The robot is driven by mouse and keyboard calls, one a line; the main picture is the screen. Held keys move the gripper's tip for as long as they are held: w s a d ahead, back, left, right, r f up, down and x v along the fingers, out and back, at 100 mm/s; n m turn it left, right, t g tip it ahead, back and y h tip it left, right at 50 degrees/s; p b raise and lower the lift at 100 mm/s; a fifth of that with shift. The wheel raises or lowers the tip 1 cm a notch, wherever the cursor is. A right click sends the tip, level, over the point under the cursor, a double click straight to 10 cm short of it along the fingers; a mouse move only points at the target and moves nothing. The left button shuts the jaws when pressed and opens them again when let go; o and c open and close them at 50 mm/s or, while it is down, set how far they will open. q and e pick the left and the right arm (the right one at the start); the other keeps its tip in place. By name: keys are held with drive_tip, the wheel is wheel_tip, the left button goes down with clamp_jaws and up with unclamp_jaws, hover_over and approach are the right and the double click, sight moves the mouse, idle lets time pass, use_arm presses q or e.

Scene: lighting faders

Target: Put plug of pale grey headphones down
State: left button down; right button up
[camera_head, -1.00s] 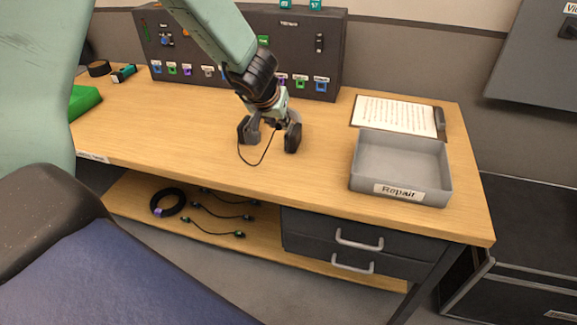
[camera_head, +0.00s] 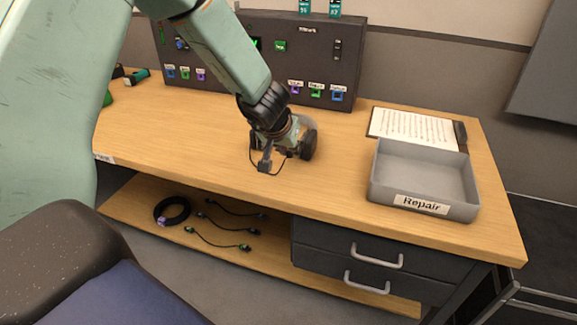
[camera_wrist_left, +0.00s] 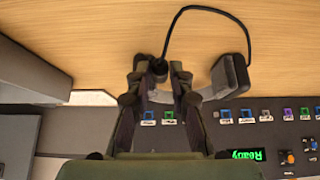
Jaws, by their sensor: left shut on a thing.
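The pale grey headphones lie on the wooden bench near the test panel, one dark ear cup (camera_head: 309,145) showing right of my left gripper (camera_head: 266,161). In the left wrist view an ear cup (camera_wrist_left: 236,73) and part of the pale band (camera_wrist_left: 213,95) show to the right of the fingers. My left gripper is shut on the small dark plug (camera_wrist_left: 159,68), held between its fingertips. A thin black cable (camera_wrist_left: 203,9) loops from the plug to the ear cup. The arm hides part of the headphones in the head view. My right gripper is not in view.
A grey tray marked Repair (camera_head: 421,204) and a clipboard (camera_head: 413,125) are to the right on the bench. The dark test panel (camera_head: 345,80) stands behind. Cables (camera_head: 222,240) lie on the lower shelf. Bare bench (camera_head: 210,140) is left of the gripper.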

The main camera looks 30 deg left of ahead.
sight(288, 172)
use_arm(q)
drive_tip(key=shift+d+f+b, duration=0.5)
drive_tip(key=shift+f+b, duration=0.1)
drive_tip(key=shift+b, duration=0.05)
drive_tip(key=shift+s+a+f+b, duration=0.1)
drive_tip(key=shift+a+f+b, duration=0.1)
drive_tip(key=shift+f+b, duration=0.25)
drive_tip(key=shift+s+a+f+b, duration=0.1)
drive_tip(key=shift+a+f+b, duration=0.1)
drive_tip(key=shift+f+b, duration=0.25)
drive_tip(key=shift+w+a+f, duration=0.1)
drive_tip(key=shift+a+f, duration=0.05)
drive_tip(key=shift+f, duration=0.1)
drive_tip(key=shift+w, duration=0.1)
drive_tip(key=shift+d+r, duration=0.25)
drive_tip(key=shift+d, duration=0.15)
drive_tip(key=shift+f, duration=0.1)
drive_tip(key=shift+a+f, duration=0.25)
drive_tip(key=shift+f, duration=0.05)
drive_tip(key=c, duration=1.6)
unclamp_jaws()
drive_tip(key=o, duration=0.4)
drive_tip(key=shift+d, duration=0.2)
drive_tip(key=shift+a, duration=0.15)
